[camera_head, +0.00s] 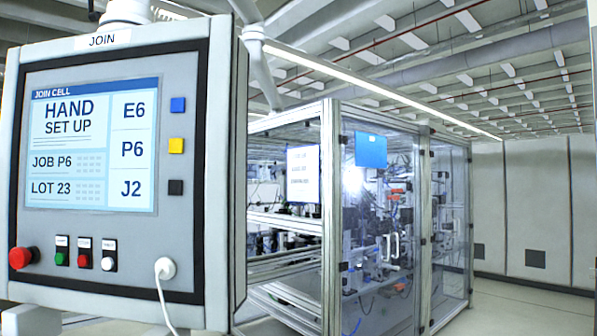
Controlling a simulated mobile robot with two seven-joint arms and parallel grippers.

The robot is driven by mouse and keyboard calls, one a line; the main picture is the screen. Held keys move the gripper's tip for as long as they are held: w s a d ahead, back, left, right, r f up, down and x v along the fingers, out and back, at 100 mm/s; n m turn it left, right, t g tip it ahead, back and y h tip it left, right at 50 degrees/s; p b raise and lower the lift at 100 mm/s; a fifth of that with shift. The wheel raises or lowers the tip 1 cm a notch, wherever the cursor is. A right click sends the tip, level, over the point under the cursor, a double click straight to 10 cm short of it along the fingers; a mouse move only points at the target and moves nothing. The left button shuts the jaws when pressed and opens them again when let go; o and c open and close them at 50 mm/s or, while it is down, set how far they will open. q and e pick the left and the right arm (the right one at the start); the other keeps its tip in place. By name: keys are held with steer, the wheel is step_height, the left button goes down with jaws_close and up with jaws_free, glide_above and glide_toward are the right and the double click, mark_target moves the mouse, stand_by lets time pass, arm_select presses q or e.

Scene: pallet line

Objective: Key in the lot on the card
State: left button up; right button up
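The control panel (229,200) labelled JOIN fills the left of the head view. Its lit screen (72,138) reads JOIN CELL, HAND SET UP, JOB P6 and LOT 23, with E6, P6 and J2 in the right column. Beside these stand a blue key (178,105), a yellow key (176,146) and a black key (175,187). A white sheet (303,173) with print too small to read fully hangs on the glazed cell; I cannot tell whether it is the card. Neither gripper is in view.
A red mushroom button (21,258) and green, red and white small buttons line the panel's bottom. A white plug (165,268) with a cable sits there too. The glazed machine cell (430,230) carries a blue sheet (371,150). Floor (500,310) shows clear at right.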

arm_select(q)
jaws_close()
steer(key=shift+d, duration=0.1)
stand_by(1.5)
